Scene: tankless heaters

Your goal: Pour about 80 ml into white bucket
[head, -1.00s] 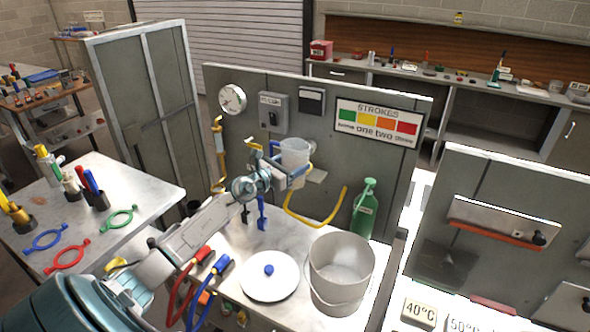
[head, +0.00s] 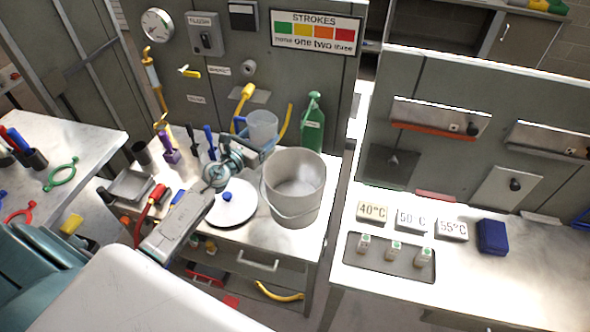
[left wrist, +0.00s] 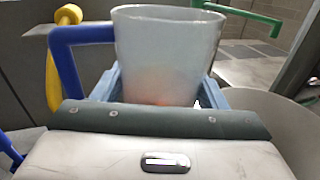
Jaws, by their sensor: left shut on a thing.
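A translucent white jug (head: 262,126) with a blue handle is held upright by my left gripper (head: 258,148). The jug fills the upper middle of the left wrist view (left wrist: 168,50), with the light-blue fingers (left wrist: 160,97) on both sides of it. A faint orange tint shows low in the jug; I cannot tell the liquid level. The white bucket (head: 290,209), pale grey-white with a wire handle, stands open on the bench. In the head view the jug appears just beyond the bucket's back-left rim. The bucket's rim shows at the right in the wrist view (left wrist: 280,105). My right gripper is not in view.
A round white lid (head: 232,211) with a blue knob lies left of the bucket. A green bottle (head: 312,125) stands behind it. A yellow-handled tap (head: 243,98) is on the panel behind the jug. Temperature signs (head: 411,219) stand on the right bench.

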